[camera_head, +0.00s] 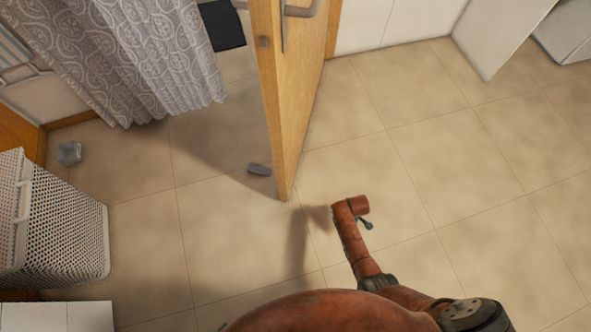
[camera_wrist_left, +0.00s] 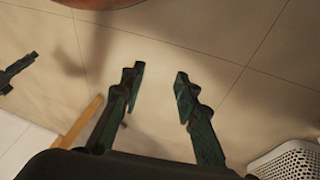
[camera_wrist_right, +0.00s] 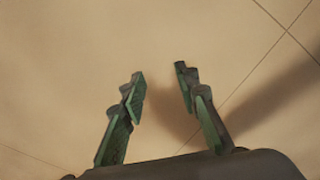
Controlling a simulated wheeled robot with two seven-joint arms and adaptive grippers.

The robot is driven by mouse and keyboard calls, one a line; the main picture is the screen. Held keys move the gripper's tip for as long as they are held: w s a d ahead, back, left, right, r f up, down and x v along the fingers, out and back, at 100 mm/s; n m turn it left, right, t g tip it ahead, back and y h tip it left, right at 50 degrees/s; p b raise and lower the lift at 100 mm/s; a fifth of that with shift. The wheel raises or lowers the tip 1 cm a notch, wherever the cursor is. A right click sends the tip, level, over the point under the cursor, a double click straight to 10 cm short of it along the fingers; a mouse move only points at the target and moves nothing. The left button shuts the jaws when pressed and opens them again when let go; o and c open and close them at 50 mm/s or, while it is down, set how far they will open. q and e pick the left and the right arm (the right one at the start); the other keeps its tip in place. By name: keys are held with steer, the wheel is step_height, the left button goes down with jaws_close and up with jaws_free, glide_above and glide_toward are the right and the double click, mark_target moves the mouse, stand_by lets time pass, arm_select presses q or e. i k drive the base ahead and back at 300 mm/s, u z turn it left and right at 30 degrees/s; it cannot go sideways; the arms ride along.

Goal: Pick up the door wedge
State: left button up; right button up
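The door wedge (camera_head: 259,169) is a small grey piece lying on the floor, just left of the lower end of the wooden door (camera_head: 291,95) in the head view. My right gripper (camera_wrist_right: 159,74) is open and empty over bare floor in its wrist view. In the head view only a small dark part of it shows at the end of the orange arm, right of the door and apart from the wedge. My left gripper (camera_wrist_left: 156,72) is open and empty above the floor in its wrist view; it does not show in the head view. I cannot make out the wedge clearly in either wrist view.
A white woven basket (camera_head: 62,235) stands at the left. A small grey container (camera_head: 69,153) sits on the floor behind it. A patterned curtain (camera_head: 125,55) hangs at the upper left. The door stands beside the wedge. Tiled floor (camera_head: 460,165) at right is clear.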

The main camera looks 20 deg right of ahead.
mark_target(251, 168)
steer(key=z, duration=0.3)
steer(key=k, duration=0.2)
steer(key=u, duration=1.15)
steer(key=i, duration=1.5)
steer(key=z, duration=0.4)
